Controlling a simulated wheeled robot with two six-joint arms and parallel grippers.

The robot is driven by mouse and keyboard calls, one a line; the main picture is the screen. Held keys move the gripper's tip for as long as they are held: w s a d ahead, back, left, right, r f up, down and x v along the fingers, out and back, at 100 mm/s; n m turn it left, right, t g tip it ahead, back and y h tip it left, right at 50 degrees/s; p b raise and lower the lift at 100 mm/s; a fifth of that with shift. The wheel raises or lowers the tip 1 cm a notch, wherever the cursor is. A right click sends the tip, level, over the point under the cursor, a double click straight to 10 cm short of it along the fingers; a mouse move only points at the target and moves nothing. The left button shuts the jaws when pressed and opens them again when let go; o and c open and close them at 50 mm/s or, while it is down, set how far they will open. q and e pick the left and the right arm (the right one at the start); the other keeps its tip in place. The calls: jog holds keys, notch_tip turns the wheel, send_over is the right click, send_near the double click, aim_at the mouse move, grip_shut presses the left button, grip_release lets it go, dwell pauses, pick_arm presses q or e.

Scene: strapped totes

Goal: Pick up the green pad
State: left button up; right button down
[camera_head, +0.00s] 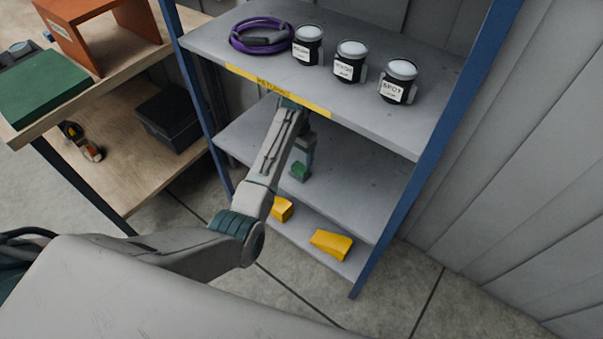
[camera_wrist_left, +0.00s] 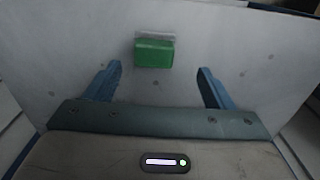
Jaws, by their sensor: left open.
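The green pad (camera_head: 301,170) is a small green block on the middle shelf of the blue-framed rack. In the left wrist view the green pad (camera_wrist_left: 154,53) lies beyond my fingertips, between their lines and a little left of centre, with a pale strip along its far edge. My left gripper (camera_wrist_left: 158,72) is open and empty, its blue fingers apart on either side. In the head view my left gripper (camera_head: 303,158) reaches in under the top shelf, just by the pad. Contact is not visible. My right gripper is not in view.
The top shelf (camera_head: 385,122) overhangs my arm and holds a purple cable coil (camera_head: 262,36) and several labelled jars (camera_head: 350,61). Yellow wedges (camera_head: 331,244) lie on the lowest shelf. A wooden workbench with a green mat (camera_head: 43,87) stands left. The middle shelf (camera_head: 345,190) is otherwise clear.

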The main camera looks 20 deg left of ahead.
aim_at(300, 167)
pick_arm(q)
jog(key=shift+w+d, duration=0.1)
jog(key=shift+w, duration=0.1)
jog(key=f, duration=0.7)
jog(key=shift+s+d+f+p, duration=0.1)
jog(key=shift+s+d+p, duration=0.05)
jog(key=shift+d+p, duration=0.2)
jog(key=c, duration=1.1)
jog(key=shift+o, duration=0.2)
jog(key=shift+r, duration=0.65)
notch_tip(300, 167, up, 2)
jog(key=shift+s+r, duration=0.15)
jog(key=shift+r, duration=0.05)
jog(key=s+a+r, duration=0.1)
jog(key=s, duration=1.4)
jog(key=shift+s+r+b, duration=0.2)
jog(key=shift+s+b, duration=0.1)
jog(key=shift+b, duration=0.05)
jog(key=shift+a, duration=0.15)
